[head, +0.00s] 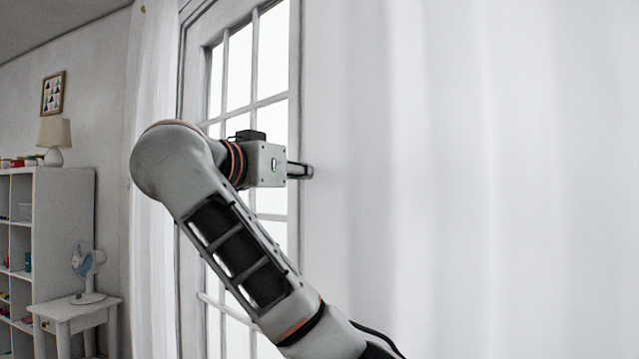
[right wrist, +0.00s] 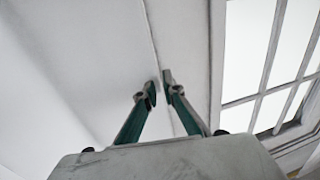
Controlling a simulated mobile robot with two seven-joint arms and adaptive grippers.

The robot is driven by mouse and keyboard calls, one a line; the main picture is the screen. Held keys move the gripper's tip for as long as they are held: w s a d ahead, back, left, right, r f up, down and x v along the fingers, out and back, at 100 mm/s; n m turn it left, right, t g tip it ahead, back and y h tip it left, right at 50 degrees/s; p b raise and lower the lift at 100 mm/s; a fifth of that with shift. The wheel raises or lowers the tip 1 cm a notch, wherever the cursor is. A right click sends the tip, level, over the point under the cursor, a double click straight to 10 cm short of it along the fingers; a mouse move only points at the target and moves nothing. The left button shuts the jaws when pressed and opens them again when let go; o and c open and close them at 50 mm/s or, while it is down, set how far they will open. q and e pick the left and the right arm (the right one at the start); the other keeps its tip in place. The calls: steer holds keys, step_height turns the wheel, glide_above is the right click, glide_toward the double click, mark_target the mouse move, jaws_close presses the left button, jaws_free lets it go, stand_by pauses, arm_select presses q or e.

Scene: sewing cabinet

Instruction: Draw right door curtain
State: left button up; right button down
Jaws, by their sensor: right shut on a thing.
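The white right door curtain (head: 470,150) hangs in soft folds and fills the right half of the head view. Its left edge lies over the glazed door (head: 296,60), leaving a strip of panes bare. My right gripper (head: 306,171) is at that edge, shut on the curtain. In the right wrist view, the fingertips of my right gripper (right wrist: 161,80) are close together at the edge of the curtain (right wrist: 75,60), with the door panes (right wrist: 250,50) to the right. My left gripper is not in view.
A white left curtain (head: 155,120) hangs at the left side of the door. Farther left are a small white table (head: 75,308) with a fan (head: 86,268), a shelf unit (head: 62,230) and a lamp (head: 54,138). My right arm crosses in front of the door.

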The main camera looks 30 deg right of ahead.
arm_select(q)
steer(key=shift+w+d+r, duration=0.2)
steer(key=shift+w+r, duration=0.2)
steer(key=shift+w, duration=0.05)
arm_select(e)
steer(key=shift+w+a+r, duration=0.1)
steer(key=shift+w+a, duration=0.15)
steer(key=shift+w, duration=0.55)
steer(key=c, duration=2.2)
jaws_free()
steer(key=shift+w+a, duration=0.1)
steer(key=shift+w, duration=0.05)
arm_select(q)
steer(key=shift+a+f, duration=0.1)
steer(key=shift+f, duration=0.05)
arm_select(e)
steer(key=shift+o, duration=0.2)
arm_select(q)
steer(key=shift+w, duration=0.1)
